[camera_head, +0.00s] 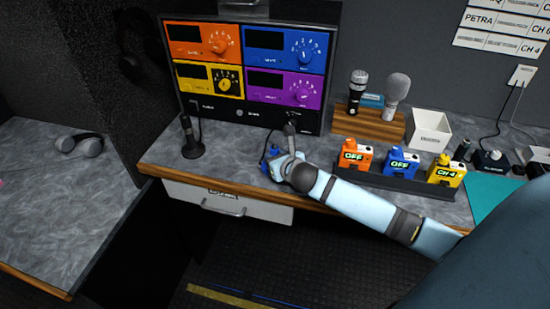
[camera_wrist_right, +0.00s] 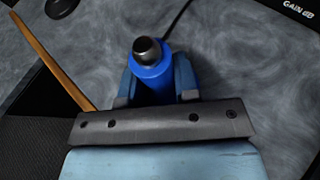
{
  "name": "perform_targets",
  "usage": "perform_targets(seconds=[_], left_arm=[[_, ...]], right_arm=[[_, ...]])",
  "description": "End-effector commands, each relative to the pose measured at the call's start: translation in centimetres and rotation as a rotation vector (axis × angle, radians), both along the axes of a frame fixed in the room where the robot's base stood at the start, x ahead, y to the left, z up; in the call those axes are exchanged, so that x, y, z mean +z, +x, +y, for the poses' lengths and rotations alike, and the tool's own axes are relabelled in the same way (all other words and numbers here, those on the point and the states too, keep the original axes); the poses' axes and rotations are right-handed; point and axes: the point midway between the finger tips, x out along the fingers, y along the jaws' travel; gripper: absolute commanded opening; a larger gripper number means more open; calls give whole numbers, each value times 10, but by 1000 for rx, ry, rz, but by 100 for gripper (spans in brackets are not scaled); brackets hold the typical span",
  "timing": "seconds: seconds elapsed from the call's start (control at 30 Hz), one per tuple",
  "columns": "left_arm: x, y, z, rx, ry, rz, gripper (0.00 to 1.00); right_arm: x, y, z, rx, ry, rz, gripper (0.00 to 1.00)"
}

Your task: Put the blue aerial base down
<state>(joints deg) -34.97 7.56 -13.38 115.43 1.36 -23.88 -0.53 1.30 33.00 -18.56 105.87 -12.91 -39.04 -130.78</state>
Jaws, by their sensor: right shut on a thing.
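The blue aerial base (camera_wrist_right: 151,68) is a small blue cylinder with a dark rounded tip and a black cable behind it. My right gripper (camera_wrist_right: 155,88) is shut around it, one finger on each side. In the head view the blue base (camera_head: 272,152) shows beside the right gripper (camera_head: 280,163), over the front part of the grey desk (camera_head: 225,160). I cannot tell whether the base touches the desktop. My left gripper is not in view.
A rack with orange, blue, yellow and purple modules (camera_head: 250,60) stands behind. A desk microphone (camera_head: 191,140) is to the left. A dark tray (camera_head: 385,181) with orange, blue and yellow packs is to the right. The desktop between microphone and gripper is clear.

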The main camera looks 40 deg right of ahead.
Motion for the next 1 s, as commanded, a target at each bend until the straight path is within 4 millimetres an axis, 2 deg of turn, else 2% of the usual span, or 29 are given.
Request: perform_targets(seconds=[0.07, 0.1, 0.2, 0.57, 0.67, 1.0], left_arm=[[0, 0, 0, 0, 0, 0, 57], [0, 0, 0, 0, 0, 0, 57], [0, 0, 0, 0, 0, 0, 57], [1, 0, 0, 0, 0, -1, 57], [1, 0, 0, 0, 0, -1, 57], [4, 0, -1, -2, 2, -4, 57]], right_arm=[[-1, 0, 0, 0, -1, -1, 0], [-2, 0, 0, 0, -1, 1, 33], [-2, 0, 0, 0, 0, 0, 54], [2, -3, 0, -1, -1, 1, 54], [7, -16, 0, 1, -3, 2, 54], [34, -82, 6, 2, -2, 2, 54]])
